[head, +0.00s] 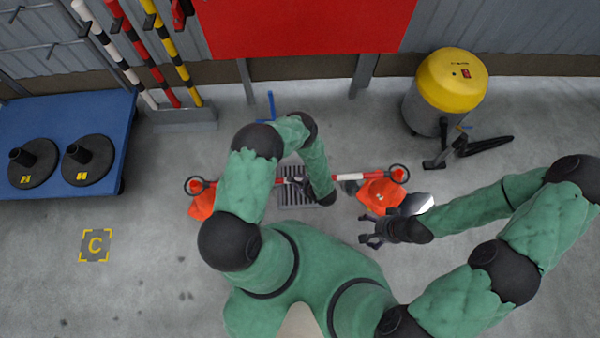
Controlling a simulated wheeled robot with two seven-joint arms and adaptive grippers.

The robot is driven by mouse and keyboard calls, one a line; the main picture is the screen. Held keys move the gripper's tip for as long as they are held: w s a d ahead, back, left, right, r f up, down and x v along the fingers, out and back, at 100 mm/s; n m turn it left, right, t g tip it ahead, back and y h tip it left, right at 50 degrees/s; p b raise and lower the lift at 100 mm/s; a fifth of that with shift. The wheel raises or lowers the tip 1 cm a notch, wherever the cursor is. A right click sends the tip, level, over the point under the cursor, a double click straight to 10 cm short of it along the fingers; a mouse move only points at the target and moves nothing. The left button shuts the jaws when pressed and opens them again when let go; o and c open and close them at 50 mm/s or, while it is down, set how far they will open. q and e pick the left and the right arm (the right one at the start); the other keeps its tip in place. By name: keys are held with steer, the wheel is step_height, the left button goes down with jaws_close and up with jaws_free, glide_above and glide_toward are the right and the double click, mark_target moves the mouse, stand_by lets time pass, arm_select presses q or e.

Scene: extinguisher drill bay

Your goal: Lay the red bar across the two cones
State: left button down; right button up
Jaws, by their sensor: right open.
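The red bar (350,177), with white bands, runs left to right in the head view. Dark rings show near both ends. Its left part is partly hidden behind my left arm. One orange cone (202,204) is under the left end, the other (380,193) under the right end. From above I cannot tell whether the bar rests on them or hangs just over them. My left gripper (298,183) is at the bar's middle, mostly hidden by its wrist; its grip is unclear. My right gripper (371,232) is open and empty, below the right cone and apart from the bar.
A floor grate (293,197) lies under the bar's middle. A yellow-topped bin (451,82) and a black item (483,145) are at upper right. A blue platform (100,115) with black bases (33,163) is at left. The floor around the marked C tile (96,245) is clear.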

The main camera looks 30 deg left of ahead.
arm_select(q)
steer(key=shift+f, duration=2.95)
steer(key=c, duration=0.7)
jaws_free()
steer(key=v, duration=1.2)
steer(key=shift+w, duration=0.1)
